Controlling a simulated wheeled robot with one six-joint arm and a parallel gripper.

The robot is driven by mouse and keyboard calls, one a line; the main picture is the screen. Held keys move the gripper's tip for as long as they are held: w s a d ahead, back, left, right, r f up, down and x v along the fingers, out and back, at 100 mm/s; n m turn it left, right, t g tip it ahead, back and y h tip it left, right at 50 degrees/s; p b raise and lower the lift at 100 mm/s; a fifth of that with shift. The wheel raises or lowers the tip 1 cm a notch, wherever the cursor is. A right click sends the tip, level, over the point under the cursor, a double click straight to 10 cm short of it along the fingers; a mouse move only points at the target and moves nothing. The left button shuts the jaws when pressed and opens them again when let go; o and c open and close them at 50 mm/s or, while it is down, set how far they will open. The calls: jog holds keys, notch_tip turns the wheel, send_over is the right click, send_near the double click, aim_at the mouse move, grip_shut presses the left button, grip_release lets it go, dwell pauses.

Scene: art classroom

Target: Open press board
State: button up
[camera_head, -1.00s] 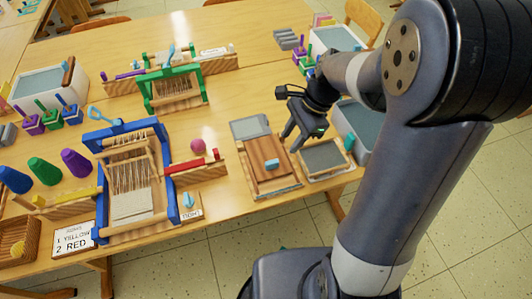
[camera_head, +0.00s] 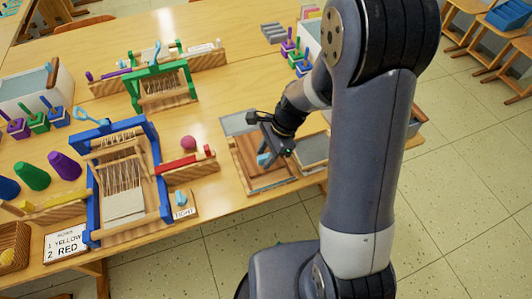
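The press board (camera_head: 246,165) is a flat brown wooden board with a small light-blue handle (camera_head: 263,159) near its front edge. It lies on a paler base at the table's front edge, and looks shut. A grey panel (camera_head: 238,123) lies at its back edge. My gripper (camera_head: 277,160) points down over the right part of the board, close beside the handle. Its fingers look spread, and partly cover the board and the handle's right side. Whether a finger touches the handle I cannot tell.
A grey-topped tray (camera_head: 313,149) lies just right of the board, partly behind my arm. Left of it are a red bar on a wooden block (camera_head: 190,165), a pink ball (camera_head: 188,142) and a blue loom (camera_head: 160,185). A green loom (camera_head: 162,90) stands further back.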

grip_shut()
dwell(0.3)
dwell(0.3)
